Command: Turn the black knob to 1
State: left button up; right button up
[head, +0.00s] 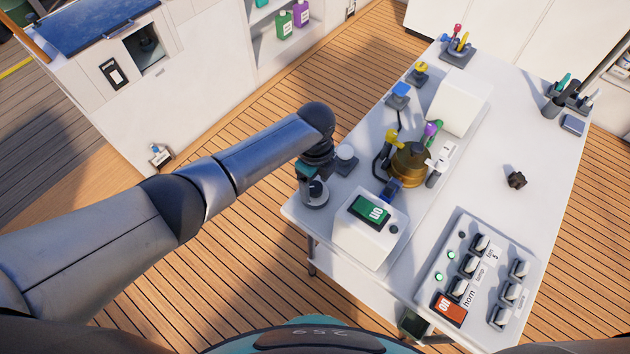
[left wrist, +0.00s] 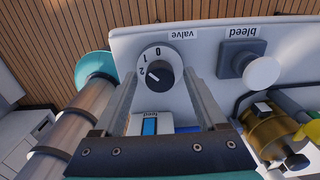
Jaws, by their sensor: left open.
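The black knob (left wrist: 160,74) sits on a round white dial marked 0, 1 and 2, beside a "valve" label. Its white pointer mark is turned toward the 2. In the head view, the knob (head: 316,188) shows at the table's near left corner, partly covered by my arm. My left gripper (left wrist: 164,80) is open, with one finger on each side of the knob in the left wrist view. I cannot tell whether either finger touches it. In the head view my left gripper (head: 306,172) is mostly hidden behind the wrist. My right gripper is not in view.
A bleed button (left wrist: 262,72) with a pale round top stands right of the dial. A white box with a green switch (head: 370,210) and a brass part (head: 408,168) are close by. A switch panel (head: 521,245) lies at the right. The table's middle right is mostly clear.

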aim_at(315, 187)
pick_arm(q)
jog(key=shift+r, duration=0.1)
notch_tip(315, 187, up, 15)
jog(key=p, duration=0.3)
dwell(0.5)
